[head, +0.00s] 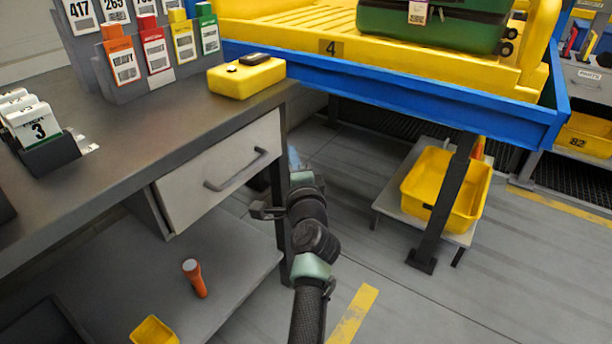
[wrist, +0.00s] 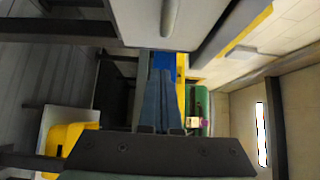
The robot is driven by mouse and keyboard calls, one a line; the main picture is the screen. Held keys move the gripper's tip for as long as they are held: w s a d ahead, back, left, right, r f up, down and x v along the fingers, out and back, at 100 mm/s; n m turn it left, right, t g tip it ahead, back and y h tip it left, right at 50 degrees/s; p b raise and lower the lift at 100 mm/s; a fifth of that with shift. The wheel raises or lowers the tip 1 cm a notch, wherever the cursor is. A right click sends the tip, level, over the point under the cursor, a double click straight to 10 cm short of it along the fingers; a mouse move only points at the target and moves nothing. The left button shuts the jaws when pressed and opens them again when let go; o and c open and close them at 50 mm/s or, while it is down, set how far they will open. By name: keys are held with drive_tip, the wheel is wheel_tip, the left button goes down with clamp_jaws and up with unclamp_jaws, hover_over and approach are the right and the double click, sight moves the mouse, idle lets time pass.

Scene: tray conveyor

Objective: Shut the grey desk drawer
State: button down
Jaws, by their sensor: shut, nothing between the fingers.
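The desk drawer (head: 222,170) has a light grey front with a dark bar handle (head: 236,171). It sits under the desk's right end. No drawer interior shows above its front, and I cannot tell whether a small gap is left. In the wrist view the drawer front (wrist: 135,18) and its handle (wrist: 169,16) are at the top edge. My gripper (head: 293,158) is just right of the drawer, by the desk leg. In the wrist view its fingers (wrist: 160,75) are together and empty, pointing toward the drawer side of the picture. Contact with the drawer is not visible.
The desk top (head: 130,140) holds card racks and a yellow box (head: 246,78). A blue-edged conveyor (head: 400,85) with a yellow tray stands right. A yellow bin (head: 447,190) is below it. An orange flashlight (head: 195,277) lies on the desk's lower shelf. Floor between is clear.

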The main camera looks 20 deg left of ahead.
drive_tip(key=p+v, duration=0.3)
drive_tip(key=v, duration=0.5)
drive_tip(key=s+d+r+n+t, duration=0.1)
drive_tip(key=d+r+n+t, duration=0.15)
drive_tip(key=r, duration=0.55)
drive_tip(key=s+d+r+n+t+h, duration=0.1)
drive_tip(key=r+n, duration=0.2)
drive_tip(key=r, duration=0.5)
drive_tip(key=s+d+r+n+t, duration=0.1)
drive_tip(key=s+d+r+n, duration=0.1)
drive_tip(key=r, duration=0.6)
drive_tip(key=s+d+r+n+t+h, duration=0.3)
drive_tip(key=s+d+r, duration=0.2)
drive_tip(key=s+r, duration=0.45)
drive_tip(key=s+d+r+n+t+h, duration=0.2)
drive_tip(key=s+d+r+t+h, duration=0.2)
drive_tip(key=s+r, duration=0.5)
wheel_tip(320, 180, up, 39)
drive_tip(key=p, duration=3.6)
drive_tip(key=shift+w+d, duration=0.3)
drive_tip(key=shift+d, duration=0.1)
